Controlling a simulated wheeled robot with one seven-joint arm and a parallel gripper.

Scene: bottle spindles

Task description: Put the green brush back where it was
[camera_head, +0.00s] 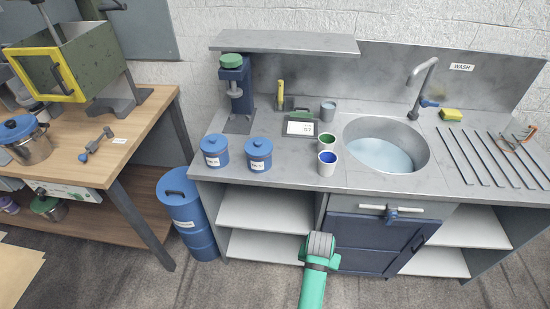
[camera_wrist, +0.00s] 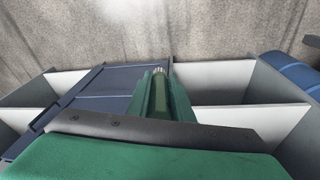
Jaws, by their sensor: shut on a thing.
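The green brush (camera_wrist: 159,92) shows in the wrist view as a dark green cylinder with pale bristles at its far end. My gripper (camera_wrist: 161,82) is shut on it, with a green finger on each side. The rest of the brush is hidden by the gripper body. In the head view only my green arm shows at the bottom, in front of the counter (camera_head: 240,178); the gripper and brush cannot be made out there. A cup with green inside (camera_head: 327,146), a cup with blue inside (camera_head: 327,170) and a grey cup (camera_head: 328,116) stand left of the sink.
The round sink (camera_head: 385,152) has a tap and a yellow sponge (camera_head: 451,114) behind it. Two blue lidded pots (camera_head: 259,160) stand at the counter's front left. The dark blue cabinet door (camera_wrist: 100,88) and white shelves are below. A blue drum (camera_head: 188,215) stands left.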

